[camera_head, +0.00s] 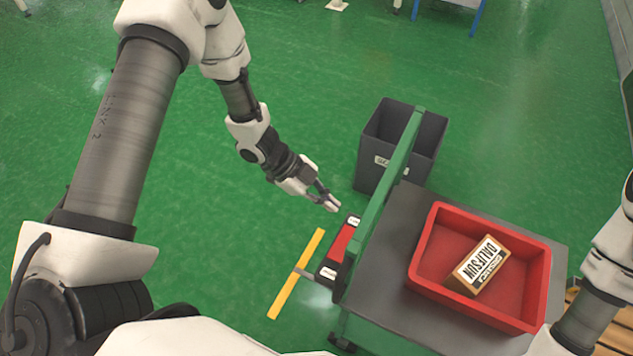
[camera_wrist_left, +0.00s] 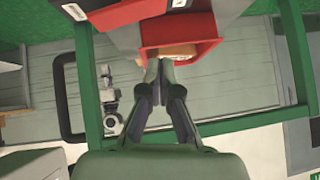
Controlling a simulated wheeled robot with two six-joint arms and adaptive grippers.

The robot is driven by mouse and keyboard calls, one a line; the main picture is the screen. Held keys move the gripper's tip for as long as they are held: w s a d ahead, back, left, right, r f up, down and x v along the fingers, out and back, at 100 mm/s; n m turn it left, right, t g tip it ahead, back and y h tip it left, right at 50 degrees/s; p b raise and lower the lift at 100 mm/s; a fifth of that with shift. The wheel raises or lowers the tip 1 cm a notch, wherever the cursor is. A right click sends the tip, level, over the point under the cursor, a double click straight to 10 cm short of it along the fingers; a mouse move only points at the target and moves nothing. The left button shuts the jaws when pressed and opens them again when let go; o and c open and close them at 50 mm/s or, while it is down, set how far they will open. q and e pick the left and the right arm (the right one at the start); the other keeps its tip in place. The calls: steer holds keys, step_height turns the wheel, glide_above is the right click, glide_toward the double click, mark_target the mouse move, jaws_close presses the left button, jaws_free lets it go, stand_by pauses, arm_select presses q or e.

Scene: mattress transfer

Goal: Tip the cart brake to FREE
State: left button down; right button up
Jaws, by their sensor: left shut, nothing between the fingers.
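The cart (camera_head: 390,292) has a grey top and a green upright rail (camera_head: 385,205) along its left side. A red rocker in a dark housing, apparently the brake (camera_head: 341,243), sits on the rail's left side, with a small white label at each end. The label words are too small to read, and I cannot tell which end is down. My left gripper (camera_head: 331,204) is shut and empty, just beyond the far end of the rocker, apparently apart from it. Its closed fingers (camera_wrist_left: 160,77) also show in the left wrist view. My right gripper is out of frame.
A red tray (camera_head: 428,238) with a labelled box (camera_head: 479,266) stands on the cart. A dark grey bin (camera_head: 374,172) stands beyond the rail. Green floor is clear to the left.

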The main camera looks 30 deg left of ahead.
arm_select(q)
steer(key=a+r, duration=0.3)
steer(key=shift+w+r+p, duration=0.1)
steer(key=shift+w+p, duration=0.2)
steer(key=shift+w, duration=0.05)
